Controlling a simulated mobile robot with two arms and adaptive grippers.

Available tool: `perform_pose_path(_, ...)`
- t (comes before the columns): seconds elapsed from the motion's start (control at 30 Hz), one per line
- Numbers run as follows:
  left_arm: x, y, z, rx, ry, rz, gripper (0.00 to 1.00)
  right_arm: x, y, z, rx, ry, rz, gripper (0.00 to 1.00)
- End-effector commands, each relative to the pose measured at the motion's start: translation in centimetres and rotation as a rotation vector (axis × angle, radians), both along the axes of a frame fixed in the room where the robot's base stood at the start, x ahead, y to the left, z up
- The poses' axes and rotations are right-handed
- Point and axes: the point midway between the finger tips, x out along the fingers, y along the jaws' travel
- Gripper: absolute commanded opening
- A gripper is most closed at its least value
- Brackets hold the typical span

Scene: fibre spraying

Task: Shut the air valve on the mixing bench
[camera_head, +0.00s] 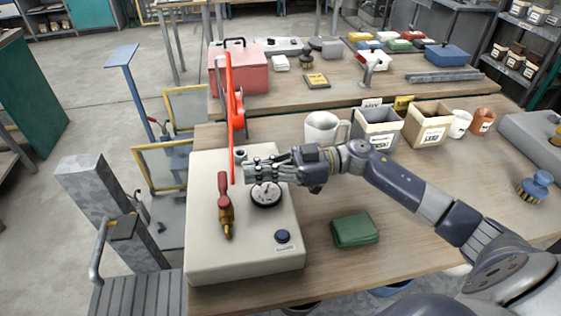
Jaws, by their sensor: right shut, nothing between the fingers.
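The mixing bench (335,280) has a wooden top. A pale box (205,255) stands at its near left corner. On the box is a brass valve (227,218) with a short red lever (223,188); the lever points away, roughly in line with the brass body. A round gauge (266,194) and a dark blue knob (282,236) are also on the box. My right gripper (246,170) is shut and empty, above the far part of the box beside the gauge, apart from the lever and to its right. It partly covers the gauge's far side. My left gripper is not in view.
A tall orange-red upright part (235,110) rises close beyond my right gripper. Much of the bench middle is clear.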

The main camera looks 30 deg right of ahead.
Motion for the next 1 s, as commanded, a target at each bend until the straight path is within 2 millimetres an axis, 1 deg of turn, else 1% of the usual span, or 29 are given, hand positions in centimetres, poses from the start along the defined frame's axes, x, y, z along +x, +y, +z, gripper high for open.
perform_pose_path(0.03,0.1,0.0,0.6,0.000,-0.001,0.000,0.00,0.3,0.9,0.4,0.004,-0.002,0.000,0.00)
perform_pose_path(0.1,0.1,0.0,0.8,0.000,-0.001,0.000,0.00,0.5,1.7,0.3,0.003,0.000,0.000,0.00)
perform_pose_path(0.23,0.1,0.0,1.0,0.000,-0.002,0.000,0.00,0.8,2.7,0.1,0.002,0.000,-0.001,0.00)
perform_pose_path(0.4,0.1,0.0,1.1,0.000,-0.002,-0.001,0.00,1.0,3.0,0.0,0.000,0.000,-0.002,0.00)
perform_pose_path(0.67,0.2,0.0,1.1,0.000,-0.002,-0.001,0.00,0.9,3.0,0.0,0.000,0.001,-0.002,0.00)
perform_pose_path(0.9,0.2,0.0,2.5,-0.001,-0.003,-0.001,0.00,1.6,3.6,0.3,0.001,0.002,-0.002,0.00)
perform_pose_path(1.0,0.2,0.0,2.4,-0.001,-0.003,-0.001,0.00,1.6,3.7,0.0,0.000,0.000,-0.002,0.00)
